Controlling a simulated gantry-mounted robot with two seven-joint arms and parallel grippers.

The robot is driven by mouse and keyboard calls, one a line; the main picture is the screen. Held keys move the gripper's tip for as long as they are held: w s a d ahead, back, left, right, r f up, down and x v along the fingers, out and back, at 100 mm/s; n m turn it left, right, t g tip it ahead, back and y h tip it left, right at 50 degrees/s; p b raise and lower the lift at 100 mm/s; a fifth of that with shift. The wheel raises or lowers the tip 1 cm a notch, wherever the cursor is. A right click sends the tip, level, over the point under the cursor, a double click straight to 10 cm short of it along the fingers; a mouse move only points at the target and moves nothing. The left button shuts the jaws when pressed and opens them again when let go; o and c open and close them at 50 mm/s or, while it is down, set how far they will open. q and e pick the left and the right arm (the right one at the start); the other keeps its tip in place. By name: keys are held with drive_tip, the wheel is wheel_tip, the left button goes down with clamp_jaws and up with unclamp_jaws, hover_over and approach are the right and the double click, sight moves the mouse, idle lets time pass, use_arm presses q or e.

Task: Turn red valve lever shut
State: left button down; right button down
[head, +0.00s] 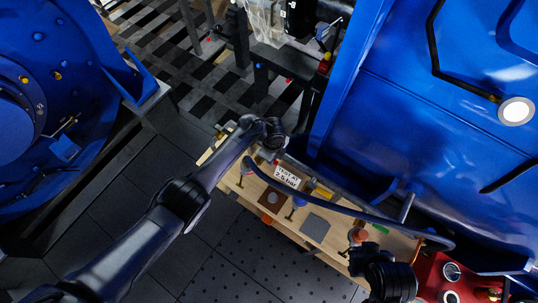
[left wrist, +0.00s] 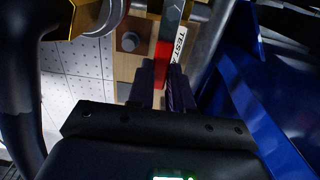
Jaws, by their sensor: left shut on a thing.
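The red valve lever (left wrist: 163,62) shows in the left wrist view as a short red bar ahead of my left gripper (left wrist: 167,84). The fingers are closed about its near end, which they hide. In the head view my left gripper (head: 276,152) reaches down at the back left of the wooden bench, where my wrist hides most of the lever. My right arm's dark end (head: 385,272) is at the lower right, by the bench's right end. Its fingertips cannot be made out.
The wooden bench (head: 233,178) carries a white test sign (head: 287,176), a grey plate (head: 314,227) and a brown plate (head: 272,197). A dark blue hose (head: 340,208) arches over it. A large blue housing (head: 440,110) stands close behind. Red gauge equipment (head: 432,277) is at right.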

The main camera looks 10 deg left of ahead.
idle(0.5)
use_arm(q)
drive_tip(key=c, duration=1)
unclamp_jaws()
drive_tip(key=shift+s, duration=0.1)
drive_tip(key=shift+r, duration=0.1)
drive_tip(key=shift+r, duration=0.2)
drive_tip(key=shift+r+p, duration=1.8)
drive_tip(key=shift+r, duration=3.35)
